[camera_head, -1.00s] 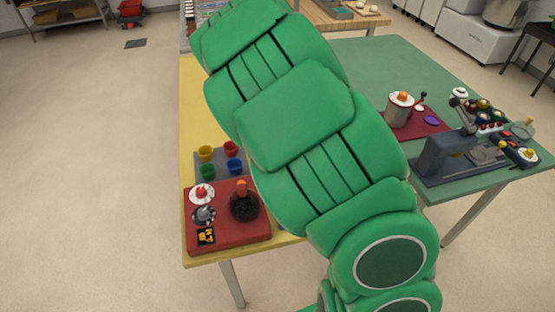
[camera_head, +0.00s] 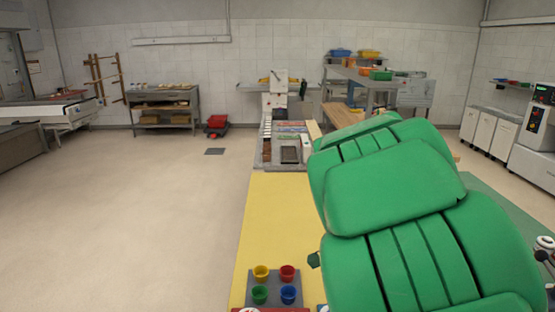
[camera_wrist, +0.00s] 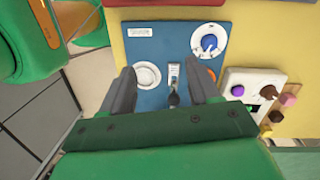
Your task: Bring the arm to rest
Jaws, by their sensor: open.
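My green padded arm (camera_head: 400,200) fills the right half of the head view and hides much of the tables behind it. In the wrist view my gripper (camera_wrist: 163,82) has its two dark fingers spread wide, with nothing held between them. A blue panel (camera_wrist: 145,40) lies beyond the fingertips. It has a blue-and-white knob (camera_wrist: 209,42), a white round button (camera_wrist: 147,75) and a small lever switch (camera_wrist: 174,78) seen between the fingers. I cannot tell how far the fingers are from the panel. The gripper is not clearly seen in the head view.
A yellow tabletop (camera_head: 262,220) carries small coloured cups, among them a blue cup (camera_head: 288,294). A white box (camera_wrist: 250,88) with coloured knobs sits right of the blue panel in the wrist view. A grey rack table (camera_head: 165,108) stands at the far wall. Open floor (camera_head: 150,220) lies to the left.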

